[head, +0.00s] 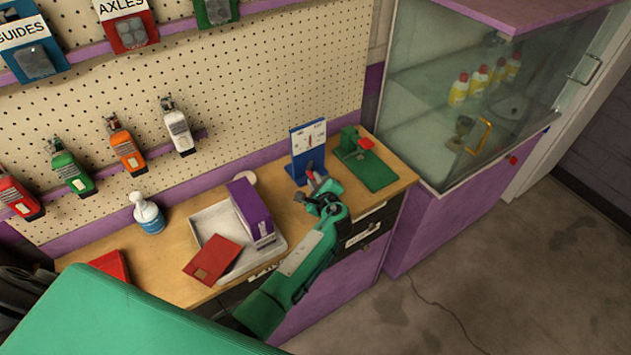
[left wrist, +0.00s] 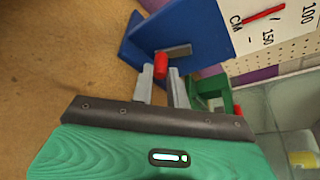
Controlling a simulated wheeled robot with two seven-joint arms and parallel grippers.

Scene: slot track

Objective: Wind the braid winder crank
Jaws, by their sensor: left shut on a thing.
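The braid winder (head: 304,152) appears to be the blue stand with a white scale panel on the bench's right part; its blue body also shows in the left wrist view (left wrist: 205,30). A short grey crank arm (left wrist: 174,51) sits on its front, with a red knob (left wrist: 160,66) at its end. My left gripper (head: 317,181) reaches in from the front. In the left wrist view (left wrist: 162,88) its fingers are shut on the red knob, one on each side. My right gripper is not in view.
A green fixture with a red part (head: 375,172) stands close right of the winder. A tray (head: 208,222) with a purple box (head: 250,211) and red card (head: 213,259) lies left. A white-topped blue bottle (head: 148,214) stands farther left. A glass cabinet (head: 430,100) stands right.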

